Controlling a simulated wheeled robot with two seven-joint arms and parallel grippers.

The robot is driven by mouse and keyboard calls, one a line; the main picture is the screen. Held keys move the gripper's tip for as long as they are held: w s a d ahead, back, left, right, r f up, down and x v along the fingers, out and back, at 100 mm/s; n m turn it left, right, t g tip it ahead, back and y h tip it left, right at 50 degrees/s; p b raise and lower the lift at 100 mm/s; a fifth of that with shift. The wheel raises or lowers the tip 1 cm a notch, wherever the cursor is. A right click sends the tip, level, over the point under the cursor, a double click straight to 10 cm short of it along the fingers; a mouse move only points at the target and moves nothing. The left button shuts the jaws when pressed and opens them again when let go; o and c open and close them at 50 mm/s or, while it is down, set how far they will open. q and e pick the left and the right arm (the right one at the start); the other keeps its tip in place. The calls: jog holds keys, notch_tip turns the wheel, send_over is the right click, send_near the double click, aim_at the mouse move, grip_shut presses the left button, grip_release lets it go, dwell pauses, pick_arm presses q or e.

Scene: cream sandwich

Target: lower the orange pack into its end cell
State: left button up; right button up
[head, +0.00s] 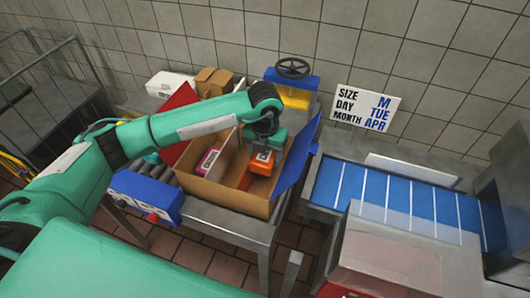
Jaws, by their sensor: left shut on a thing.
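My left gripper (263,154) reaches down over the open cardboard box (237,202) and is shut on the orange pack (262,164). The pack is inside the outline of the box at its right end; how deep it sits I cannot tell. A pink and white pack (208,160) leans in the left part of the box. My arm hides part of the box's back. My right gripper is out of view.
The box's red flap (180,98) and blue flap (297,160) stand open on either side. Behind are a white box (170,84), small brown boxes (214,81) and a black handwheel (292,67). A blue conveyor (400,203) runs at right.

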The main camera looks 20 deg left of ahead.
pick_arm(q)
jog(key=o, duration=1.1)
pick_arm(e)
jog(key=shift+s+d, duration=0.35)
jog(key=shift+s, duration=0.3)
pick_arm(q)
jog(key=shift+r, duration=0.1)
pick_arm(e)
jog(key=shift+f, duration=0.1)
pick_arm(q)
jog(key=shift+w+r, duration=0.1)
jog(key=shift+r, duration=0.2)
pick_arm(e)
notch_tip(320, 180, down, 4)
jog(key=b, duration=0.5)
pick_arm(q)
jog(key=shift+r+p, duration=3.1)
jog(key=shift+r, duration=8.4)
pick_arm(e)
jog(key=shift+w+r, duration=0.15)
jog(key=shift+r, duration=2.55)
